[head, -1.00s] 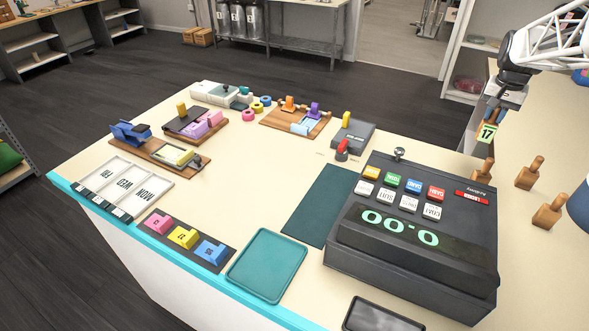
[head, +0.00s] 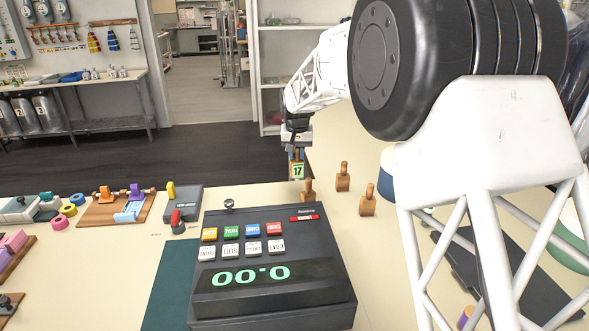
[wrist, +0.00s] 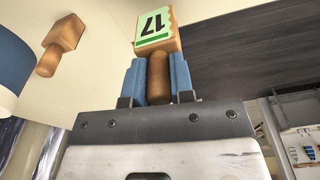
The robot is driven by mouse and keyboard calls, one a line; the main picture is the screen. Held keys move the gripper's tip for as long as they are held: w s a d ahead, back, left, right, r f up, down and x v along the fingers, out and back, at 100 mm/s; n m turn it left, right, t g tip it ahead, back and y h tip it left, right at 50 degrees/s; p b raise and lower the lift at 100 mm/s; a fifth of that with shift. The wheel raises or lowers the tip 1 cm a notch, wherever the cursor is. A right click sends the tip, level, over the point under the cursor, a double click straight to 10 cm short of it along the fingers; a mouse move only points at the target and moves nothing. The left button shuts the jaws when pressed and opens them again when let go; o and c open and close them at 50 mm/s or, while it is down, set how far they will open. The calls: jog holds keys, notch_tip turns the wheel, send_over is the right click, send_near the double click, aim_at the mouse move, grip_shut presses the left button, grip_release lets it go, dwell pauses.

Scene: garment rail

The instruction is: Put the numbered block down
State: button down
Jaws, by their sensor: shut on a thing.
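A dark cash register (head: 268,290) stands in front of the blocks on the cream counter (head: 390,290). A small dark device with a red handle (head: 178,222) is to its left. My arm covers much of the right side. Dark floor lies beyond the counter edge.

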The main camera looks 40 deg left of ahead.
aim_at(297, 168)
jog(key=shift+f, duration=0.25)
jog(key=shift+f, duration=2.5)
jog(key=shift+f, duration=0.15)
jog(key=c, duration=1)
grip_release()
jog(key=r, duration=0.8)
jog(key=s+r, duration=0.1)
jog(key=r, duration=0.3)
jog(key=shift+s+d+r, duration=0.1)
jog(key=shift+d, duration=0.3)
